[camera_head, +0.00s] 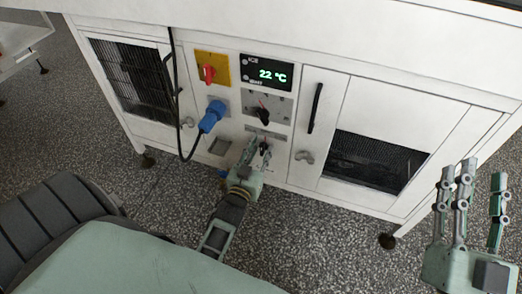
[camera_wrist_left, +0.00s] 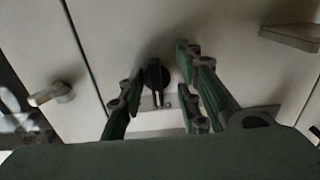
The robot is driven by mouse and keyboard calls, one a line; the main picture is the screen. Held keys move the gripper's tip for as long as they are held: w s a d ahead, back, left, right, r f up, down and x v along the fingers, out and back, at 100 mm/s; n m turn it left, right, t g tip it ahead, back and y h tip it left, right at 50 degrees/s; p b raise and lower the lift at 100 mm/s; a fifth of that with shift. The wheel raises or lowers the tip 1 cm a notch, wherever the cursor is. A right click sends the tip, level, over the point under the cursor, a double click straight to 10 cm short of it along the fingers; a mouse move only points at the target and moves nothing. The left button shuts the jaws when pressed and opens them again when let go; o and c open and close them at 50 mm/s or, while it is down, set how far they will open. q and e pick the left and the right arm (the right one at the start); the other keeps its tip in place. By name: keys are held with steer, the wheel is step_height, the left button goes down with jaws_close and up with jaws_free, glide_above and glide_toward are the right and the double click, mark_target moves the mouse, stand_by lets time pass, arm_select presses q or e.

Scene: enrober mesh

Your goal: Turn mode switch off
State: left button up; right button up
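A small black rotary switch (camera_head: 264,147) sits low on the white machine's front panel, below another black knob (camera_head: 263,115) with a red mark. I cannot read which one is labelled mode. My left gripper (camera_head: 257,153) is at the lower switch and partly covers its plate. In the left wrist view the black switch (camera_wrist_left: 154,76) shows, its handle pointing roughly upright, between the spread fingers of the left gripper (camera_wrist_left: 160,85). A gap is visible on both sides of it. My right gripper (camera_head: 475,200) is open and empty at the right, away from the panel.
A red switch on a yellow plate (camera_head: 221,68), a blue plug (camera_head: 212,116) with a hanging black cable (camera_head: 176,100) and a display reading 22 °C (camera_head: 268,72) surround the knobs. A door with a long black handle (camera_head: 315,107) and grey latch (camera_head: 304,156) is to the right.

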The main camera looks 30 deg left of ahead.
arm_select(q)
steer(key=shift+d+r, duration=0.1)
steer(key=shift+d, duration=0.05)
stand_by(0.4)
steer(key=v, duration=0.7)
steer(key=shift+s, duration=0.15)
